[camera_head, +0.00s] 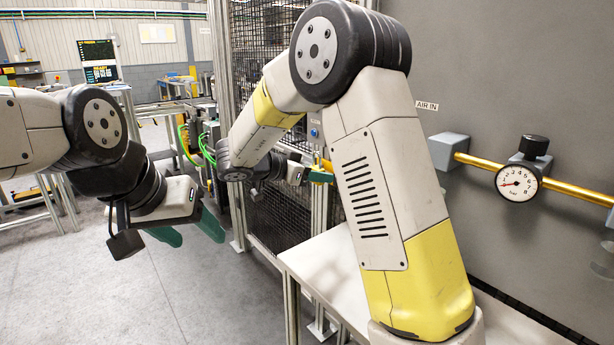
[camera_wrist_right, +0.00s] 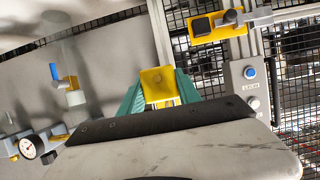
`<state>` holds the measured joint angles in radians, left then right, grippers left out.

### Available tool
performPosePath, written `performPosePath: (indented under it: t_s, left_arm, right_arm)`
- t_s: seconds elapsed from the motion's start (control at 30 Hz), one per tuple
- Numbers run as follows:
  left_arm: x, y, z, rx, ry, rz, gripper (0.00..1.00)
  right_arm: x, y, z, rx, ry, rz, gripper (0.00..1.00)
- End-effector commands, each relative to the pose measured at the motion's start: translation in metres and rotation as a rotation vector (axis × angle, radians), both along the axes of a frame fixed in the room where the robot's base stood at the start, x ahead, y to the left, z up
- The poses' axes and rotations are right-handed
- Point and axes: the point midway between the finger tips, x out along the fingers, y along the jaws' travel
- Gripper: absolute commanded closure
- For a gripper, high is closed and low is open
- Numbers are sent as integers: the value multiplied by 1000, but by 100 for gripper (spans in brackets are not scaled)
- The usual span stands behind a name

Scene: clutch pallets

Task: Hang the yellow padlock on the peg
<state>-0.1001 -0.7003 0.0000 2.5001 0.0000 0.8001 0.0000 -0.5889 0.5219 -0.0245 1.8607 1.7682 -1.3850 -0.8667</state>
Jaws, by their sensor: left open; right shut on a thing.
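The yellow padlock (camera_wrist_right: 158,84) sits between the green fingers of my right gripper (camera_wrist_right: 160,92) in the right wrist view, and the gripper is shut on it. In the head view the right gripper (camera_head: 319,175) is small, near the fence post, with a bit of yellow showing at its fingers. My left gripper (camera_head: 188,231) is open and empty over the grey floor, far from the padlock. I cannot clearly make out the peg in either view. The padlock's shackle is not clear.
A yellow and black latch (camera_wrist_right: 216,26) is on the mesh fence, above a blue button (camera_wrist_right: 250,72) on a post. A white table (camera_head: 325,269) stands below my right arm. A gauge (camera_head: 518,184) and yellow pipe (camera_head: 575,192) are on the grey wall at right.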

Motion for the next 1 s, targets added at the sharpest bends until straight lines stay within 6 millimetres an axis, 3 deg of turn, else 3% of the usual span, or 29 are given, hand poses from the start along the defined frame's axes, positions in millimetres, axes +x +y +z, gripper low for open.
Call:
performPosePath:
  t_s: [1.0]
  left_arm:
    - [0, 0, 0, 0, 0, 0, 41]
  right_arm:
    - [33, -50, -7, 0, 0, 1, 100]
